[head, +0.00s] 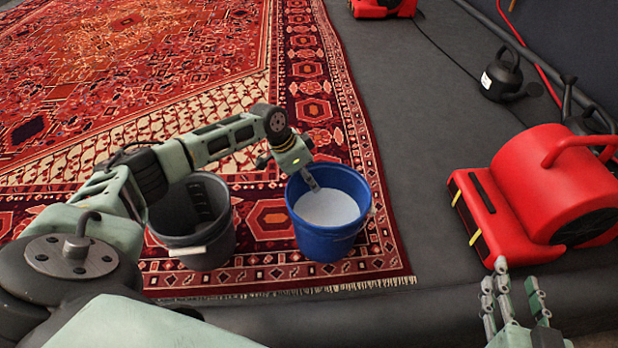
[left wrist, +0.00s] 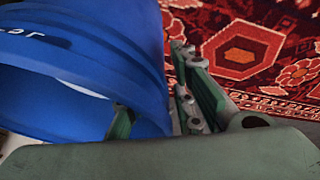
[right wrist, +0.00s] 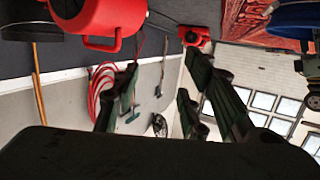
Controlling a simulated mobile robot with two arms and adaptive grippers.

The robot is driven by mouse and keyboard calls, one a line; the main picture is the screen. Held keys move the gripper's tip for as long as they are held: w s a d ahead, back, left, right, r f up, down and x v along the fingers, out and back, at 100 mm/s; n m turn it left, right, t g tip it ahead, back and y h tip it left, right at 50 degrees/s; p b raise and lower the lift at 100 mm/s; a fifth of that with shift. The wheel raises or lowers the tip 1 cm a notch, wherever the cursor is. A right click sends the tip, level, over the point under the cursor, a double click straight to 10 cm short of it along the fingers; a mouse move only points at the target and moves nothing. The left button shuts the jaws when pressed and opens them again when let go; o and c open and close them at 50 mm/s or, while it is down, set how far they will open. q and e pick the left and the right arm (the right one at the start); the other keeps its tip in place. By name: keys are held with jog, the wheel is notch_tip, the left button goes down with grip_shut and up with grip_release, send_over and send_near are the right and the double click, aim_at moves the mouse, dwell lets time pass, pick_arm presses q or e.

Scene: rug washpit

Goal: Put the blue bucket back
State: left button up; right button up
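The blue bucket (head: 326,240) stands upright at the rug's near right corner, with pale contents inside. Its blue wall also fills the left of the left wrist view (left wrist: 85,65). My left gripper (head: 309,178) reaches down over the bucket's far left rim. One finger shows inside the bucket and the other lies against the outside, so the wall is pinched between them (left wrist: 155,115). My right gripper (head: 514,292) is open and empty at the lower right, apart from the bucket; its spread fingers show in the right wrist view (right wrist: 165,95).
A dark grey bucket (head: 190,252) stands just left of the blue one on the patterned rug (head: 150,60). A red blower (head: 545,195) is at the right, with a black watering can (head: 503,76) behind it. Grey floor (head: 410,110) between rug and blower is mostly clear.

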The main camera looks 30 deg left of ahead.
pick_arm(q)
jog(key=p+v, duration=0.2)
jog(key=v, duration=0.4)
jog(key=shift+a+r, duration=0.1)
jog(key=shift+r, duration=0.15)
jog(key=p+v, duration=0.2)
jog(key=v, duration=0.3)
jog(key=shift+s+a+r, duration=0.1)
jog(key=shift+s+r, duration=0.05)
jog(key=shift+r, duration=0.05)
pick_arm(e)
jog(key=s+d+f+g+h, duration=0.1)
jog(key=s+d+f+g, duration=0.1)
jog(key=s+f+g, duration=0.3)
jog(key=s+d+f+g+h, duration=0.2)
jog(key=s+f+g, duration=0.3)
jog(key=s+f, duration=0.3)
jog(key=shift+s+d+m, duration=0.3)
jog(key=shift+s+d, duration=0.55)
jog(key=shift+s, duration=0.1)
jog(key=shift+f, duration=0.1)
